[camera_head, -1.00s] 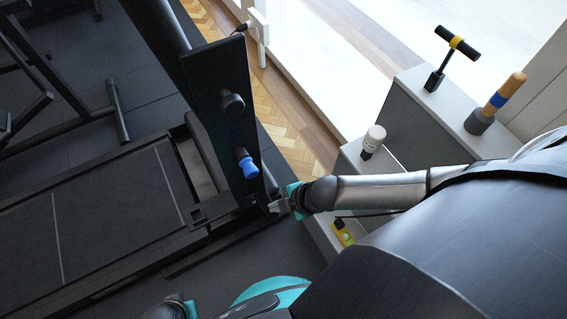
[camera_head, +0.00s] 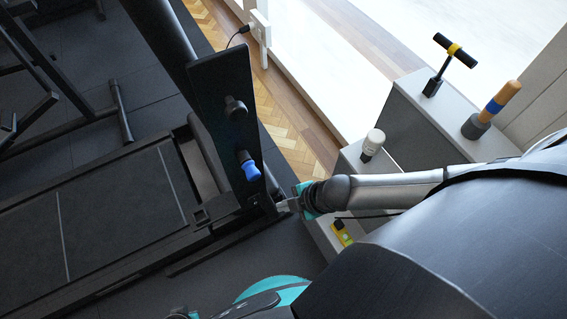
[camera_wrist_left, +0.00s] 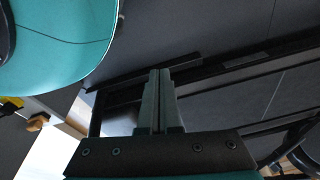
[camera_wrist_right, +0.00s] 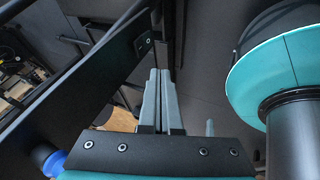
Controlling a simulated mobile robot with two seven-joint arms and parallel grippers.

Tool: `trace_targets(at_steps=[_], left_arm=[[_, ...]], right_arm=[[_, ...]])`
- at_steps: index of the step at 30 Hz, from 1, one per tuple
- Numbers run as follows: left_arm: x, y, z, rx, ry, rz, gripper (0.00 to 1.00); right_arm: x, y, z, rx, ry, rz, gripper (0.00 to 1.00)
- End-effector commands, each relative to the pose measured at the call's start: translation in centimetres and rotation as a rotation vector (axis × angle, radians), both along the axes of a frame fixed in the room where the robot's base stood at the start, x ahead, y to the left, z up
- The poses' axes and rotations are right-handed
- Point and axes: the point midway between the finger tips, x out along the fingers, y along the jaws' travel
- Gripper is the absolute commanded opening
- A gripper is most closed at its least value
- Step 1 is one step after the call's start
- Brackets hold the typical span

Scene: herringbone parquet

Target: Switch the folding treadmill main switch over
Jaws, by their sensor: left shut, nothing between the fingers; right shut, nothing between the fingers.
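The folding treadmill (camera_head: 120,215) lies at the left of the head view, its dark upright panel (camera_head: 222,75) facing me. A small dark fitting (camera_wrist_right: 143,42) sits at the panel's end in the right wrist view; it looks like the main switch, but its position is too small to read. My right gripper (camera_head: 283,205) is shut and empty beside the panel's lower end. In the right wrist view its fingertips (camera_wrist_right: 160,73) appear just below the fitting, apparently apart from it. My left gripper (camera_wrist_left: 159,73) is shut and empty, low over the dark floor.
The panel carries a dark knob (camera_head: 235,107) and a blue knob (camera_head: 248,167). To the right, grey stepped blocks (camera_head: 405,110) bear a T-handle (camera_head: 455,50), a wooden handle (camera_head: 500,97) and a pale knob (camera_head: 373,142). A yellow-green item (camera_head: 343,233) lies low by them. Dark floor shows in front.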

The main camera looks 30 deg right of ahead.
Motion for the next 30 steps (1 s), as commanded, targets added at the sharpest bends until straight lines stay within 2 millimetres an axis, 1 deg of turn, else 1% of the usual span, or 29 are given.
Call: trace_targets(at_steps=[2, 11, 23, 27, 30], left_arm=[[0.2, -0.1, 0.1, -0.001, -0.001, 0.0, 0.0], [1.4, -1.2, 1.6, -0.013, -0.003, 0.002, 0.0], [1.5, -1.3, 1.9, -0.013, -0.001, 0.002, 0.0], [1.7, -1.4, 2.1, -0.014, -0.002, 0.002, 0.0], [2.0, -1.8, 2.8, -0.019, -0.005, 0.003, 0.0]], right_arm=[[-0.1, 0.2, -0.3, 0.003, 0.002, 0.0, 0.0], [-0.6, 0.9, -1.5, 0.003, 0.002, -0.001, 0.0], [-0.5, 0.8, -1.5, 0.0, 0.001, 0.0, 0.0], [-0.4, 1.0, -1.9, 0.0, 0.001, 0.0, 0.0], [-0.1, 1.1, -2.4, -0.001, 0.0, 0.0, 0.0]])
